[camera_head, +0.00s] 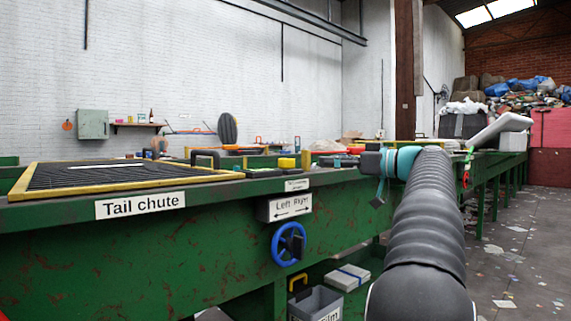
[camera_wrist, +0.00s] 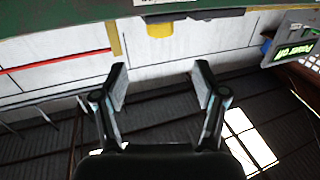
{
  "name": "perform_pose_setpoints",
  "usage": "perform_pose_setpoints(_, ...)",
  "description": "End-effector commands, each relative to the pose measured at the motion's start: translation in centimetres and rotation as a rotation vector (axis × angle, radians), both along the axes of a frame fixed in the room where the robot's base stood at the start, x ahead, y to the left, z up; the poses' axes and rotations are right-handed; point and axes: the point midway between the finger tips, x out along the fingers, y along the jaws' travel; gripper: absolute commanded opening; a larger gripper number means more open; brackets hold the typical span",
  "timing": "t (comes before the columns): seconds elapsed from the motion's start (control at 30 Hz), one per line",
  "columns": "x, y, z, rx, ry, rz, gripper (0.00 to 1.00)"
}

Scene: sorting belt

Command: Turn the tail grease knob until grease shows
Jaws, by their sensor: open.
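My gripper (camera_wrist: 160,70) is open and empty in the wrist view, its two fingers wide apart. In the head view its dark end (camera_head: 371,163) is beside the teal wrist, at the belt frame's edge. No part is clearly marked as the tail grease knob. A blue handwheel (camera_head: 289,243) with a dark hub hangs on the green side, under a white "Left Right" box (camera_head: 284,207). A small label (camera_head: 297,185) above it is too small to read. A yellow rounded piece (camera_wrist: 159,27) shows near a green edge in the wrist view, apart from the fingers. No grease is visible.
The green belt frame (camera_head: 150,250) carries a "Tail chute" sign (camera_head: 140,205) and a yellow-rimmed grate (camera_head: 125,176). A grey bin (camera_head: 317,303) and a pale box (camera_head: 347,277) are below. The right floor (camera_head: 515,250) has scattered litter.

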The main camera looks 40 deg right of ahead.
Motion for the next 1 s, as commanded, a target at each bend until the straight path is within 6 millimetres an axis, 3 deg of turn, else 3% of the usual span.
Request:
perform_pose_setpoints(0.6, 9.9, 4.1, -0.1, 0.003, 0.003, 0.002, 0.71)
perform_pose_setpoints(0.8, 11.7, 4.7, -0.1, 0.003, 0.004, 0.0, 0.71)
perform_pose_setpoints(1.0, 12.1, 4.9, -0.1, 0.003, 0.004, -0.001, 0.71)
